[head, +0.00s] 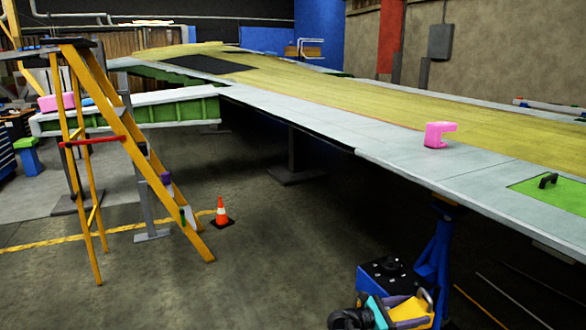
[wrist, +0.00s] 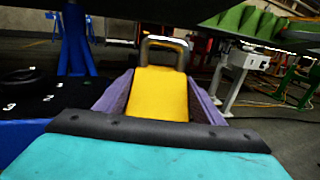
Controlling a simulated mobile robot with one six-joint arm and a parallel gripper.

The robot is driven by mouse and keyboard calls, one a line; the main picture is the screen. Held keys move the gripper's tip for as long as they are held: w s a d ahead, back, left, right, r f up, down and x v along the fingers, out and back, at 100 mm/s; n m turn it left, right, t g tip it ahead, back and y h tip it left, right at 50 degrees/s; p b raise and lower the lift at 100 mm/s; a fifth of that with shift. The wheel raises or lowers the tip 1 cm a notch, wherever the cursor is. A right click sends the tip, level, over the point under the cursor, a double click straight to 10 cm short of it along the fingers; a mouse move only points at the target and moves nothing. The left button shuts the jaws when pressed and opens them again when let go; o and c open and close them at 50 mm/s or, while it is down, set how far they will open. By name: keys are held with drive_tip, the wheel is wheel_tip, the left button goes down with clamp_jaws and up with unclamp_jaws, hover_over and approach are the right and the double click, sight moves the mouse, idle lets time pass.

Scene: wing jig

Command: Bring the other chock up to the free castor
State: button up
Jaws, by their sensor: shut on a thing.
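A yellow chock (head: 411,309) with a grey metal loop handle is held by my gripper (head: 414,304) at the lower edge of the head view. In the wrist view the yellow chock (wrist: 160,94) fills the middle, its handle pointing away from me. The purple fingers of my gripper (wrist: 160,88) press on its two sides. The chock is held up off the floor, below the level of the wing. I cannot make out a castor or a second chock in either view.
A blue stand (head: 440,250) rises close behind my gripper. A yellow stepladder (head: 130,150) and an orange cone (head: 221,211) stand at left. The middle floor is clear.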

drive_tip(key=s+a+r+n+t+y+p, duration=0.1)
drive_tip(key=a+r+n+t+y+p, duration=0.1)
drive_tip(key=a+r, duration=0.7)
drive_tip(key=s+a+r+n+t+y+p, duration=0.1)
drive_tip(key=a+r+n+t+p, duration=0.3)
drive_tip(key=a+r, duration=0.5)
drive_tip(key=s+a+t+p, duration=0.1)
drive_tip(key=a+t, duration=0.1)
drive_tip(key=a, duration=0.1)
drive_tip(key=shift+r+t+y, duration=0.3)
drive_tip(key=shift+r+y, duration=0.05)
drive_tip(key=shift+y, duration=0.05)
drive_tip(key=shift+w+a, duration=0.1)
drive_tip(key=shift+a, duration=0.05)
idle(0.5)
idle(0.4)
